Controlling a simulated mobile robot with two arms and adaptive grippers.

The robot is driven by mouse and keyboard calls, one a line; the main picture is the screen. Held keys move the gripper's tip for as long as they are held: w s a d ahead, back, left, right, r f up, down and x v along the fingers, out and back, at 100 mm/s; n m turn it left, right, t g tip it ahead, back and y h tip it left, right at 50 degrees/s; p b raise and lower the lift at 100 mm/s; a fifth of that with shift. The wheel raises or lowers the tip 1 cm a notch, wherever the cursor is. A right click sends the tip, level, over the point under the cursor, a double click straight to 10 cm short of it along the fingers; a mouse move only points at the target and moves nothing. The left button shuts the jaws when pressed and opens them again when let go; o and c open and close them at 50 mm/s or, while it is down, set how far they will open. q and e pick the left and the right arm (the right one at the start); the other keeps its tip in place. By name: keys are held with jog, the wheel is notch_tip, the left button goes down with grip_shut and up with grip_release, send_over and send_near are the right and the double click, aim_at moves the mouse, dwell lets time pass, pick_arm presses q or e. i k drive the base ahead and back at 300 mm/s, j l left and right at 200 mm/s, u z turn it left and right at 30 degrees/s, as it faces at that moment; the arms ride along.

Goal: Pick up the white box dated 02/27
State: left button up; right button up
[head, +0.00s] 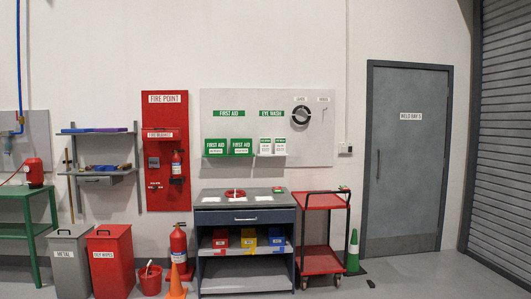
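Two small white boxes with green upper parts stand side by side under the EYE WASH sign on the wall panel: a left white box (265,146) and a right white box (280,146). Print shows on their fronts, but it is too small to read, so I cannot tell which is dated 02/27. Two wider green FIRST AID boxes, one on the left (215,147) and one on the right (240,147), stand to their left. Neither of my grippers is in view.
A grey workbench (245,216) with coloured bins stands below the panel. A red cart (321,201) and a green cone (353,250) are to its right. An orange cone (176,283) and a red extinguisher (178,244) are to its left.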

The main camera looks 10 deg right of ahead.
aim_at(280, 144)
jog(key=i+z, duration=0.15)
jog(key=i, duration=4.15)
